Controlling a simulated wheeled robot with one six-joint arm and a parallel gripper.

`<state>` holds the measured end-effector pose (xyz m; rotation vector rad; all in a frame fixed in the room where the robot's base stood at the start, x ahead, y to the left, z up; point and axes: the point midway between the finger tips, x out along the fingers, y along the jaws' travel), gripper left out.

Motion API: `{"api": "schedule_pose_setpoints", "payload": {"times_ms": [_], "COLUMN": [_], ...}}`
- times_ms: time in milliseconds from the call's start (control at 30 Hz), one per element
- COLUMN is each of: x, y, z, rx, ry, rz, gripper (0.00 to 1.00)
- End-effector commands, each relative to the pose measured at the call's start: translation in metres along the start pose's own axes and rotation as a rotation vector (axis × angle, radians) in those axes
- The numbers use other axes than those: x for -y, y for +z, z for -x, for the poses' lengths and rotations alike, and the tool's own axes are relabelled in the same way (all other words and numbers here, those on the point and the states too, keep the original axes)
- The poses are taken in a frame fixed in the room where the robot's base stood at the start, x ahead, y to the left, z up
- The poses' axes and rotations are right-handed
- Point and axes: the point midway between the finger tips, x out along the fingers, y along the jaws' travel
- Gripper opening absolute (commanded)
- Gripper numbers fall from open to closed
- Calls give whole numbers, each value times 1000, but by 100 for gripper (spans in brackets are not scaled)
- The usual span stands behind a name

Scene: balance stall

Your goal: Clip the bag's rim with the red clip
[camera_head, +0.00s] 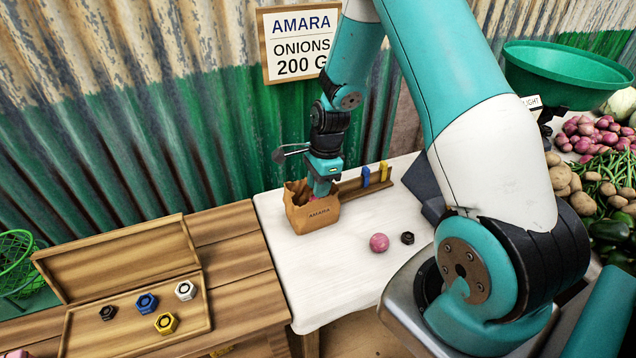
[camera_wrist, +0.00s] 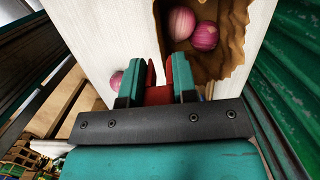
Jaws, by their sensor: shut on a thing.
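In the wrist view the bag's rim (camera_wrist: 232,72) surrounds pink onions (camera_wrist: 205,36) lying inside. My gripper (camera_head: 321,190) points down at the bag's mouth; its tips are partly hidden in the head view. In the wrist view my gripper (camera_wrist: 160,78) is shut on the red clip (camera_wrist: 158,96), held between the teal fingers beside the rim. I cannot tell whether the clip touches the paper.
A wooden rack behind the bag holds a blue clip (camera_head: 366,177) and a yellow clip (camera_head: 384,171). A pink onion (camera_head: 379,242) and a black nut-shaped weight (camera_head: 407,238) lie on the white table (camera_head: 330,285). An open wooden box (camera_head: 137,315) with several weights stands left.

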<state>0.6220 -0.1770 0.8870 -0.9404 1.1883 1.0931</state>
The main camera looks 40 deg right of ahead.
Motion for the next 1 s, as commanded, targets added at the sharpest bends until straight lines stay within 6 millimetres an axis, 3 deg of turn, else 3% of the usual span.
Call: {"api": "schedule_pose_setpoints", "payload": {"times_ms": [600,1000], "x": [0,0], "y": [-6,-7], "z": [-46,-50], "rx": [0,0], "ry": [1,0], "rz": [1,1], "gripper": [5,5]}}
